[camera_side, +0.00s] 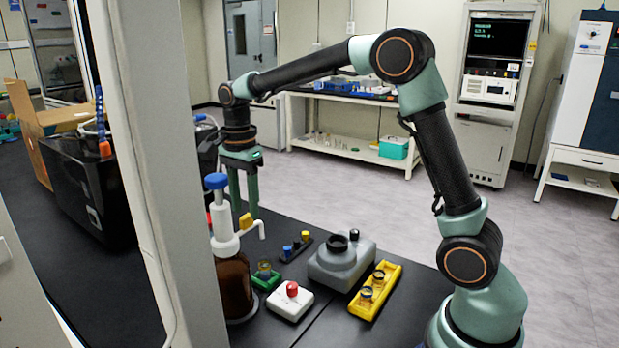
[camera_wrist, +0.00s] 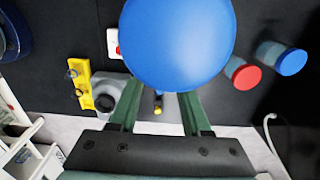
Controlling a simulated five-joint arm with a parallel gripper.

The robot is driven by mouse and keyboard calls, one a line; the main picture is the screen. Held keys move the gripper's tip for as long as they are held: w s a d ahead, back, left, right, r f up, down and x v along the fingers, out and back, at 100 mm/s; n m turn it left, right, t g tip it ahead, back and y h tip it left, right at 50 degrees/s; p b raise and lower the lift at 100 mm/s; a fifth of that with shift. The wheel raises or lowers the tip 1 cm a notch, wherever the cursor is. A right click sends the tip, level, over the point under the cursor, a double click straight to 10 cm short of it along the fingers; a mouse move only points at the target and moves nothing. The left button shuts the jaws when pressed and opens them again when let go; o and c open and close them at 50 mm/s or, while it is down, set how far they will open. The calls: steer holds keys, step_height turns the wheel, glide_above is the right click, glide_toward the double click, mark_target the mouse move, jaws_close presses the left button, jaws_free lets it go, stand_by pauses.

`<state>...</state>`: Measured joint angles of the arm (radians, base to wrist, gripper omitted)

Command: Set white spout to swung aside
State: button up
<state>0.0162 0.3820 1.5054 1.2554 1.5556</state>
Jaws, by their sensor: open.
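The white spout (camera_side: 262,230) sticks out to the right from the white head of a brown dispenser bottle (camera_side: 234,282) in the side view. A yellow part (camera_side: 245,221) sits on the spout near the head. The bottle's pump has a blue top (camera_side: 216,181), which looms large in the wrist view (camera_wrist: 178,40). My gripper (camera_side: 243,208) is open and empty, fingers pointing down, just behind the bottle head and above the spout's level. In the wrist view its fingers (camera_wrist: 158,92) straddle the lower edge of the blue top. I cannot make out the spout there.
Right of the bottle are a green holder (camera_side: 265,278), a white box with a red knob (camera_side: 290,302), a small dark rack (camera_side: 296,248), a grey device (camera_side: 341,264) and a yellow tray (camera_side: 383,292). A pale upright post (camera_side: 160,150) stands at the left.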

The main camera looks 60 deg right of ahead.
steer(key=shift+f, duration=1.15)
jaws_close()
steer(key=shift+r, duration=0.1)
stand_by(0.5)
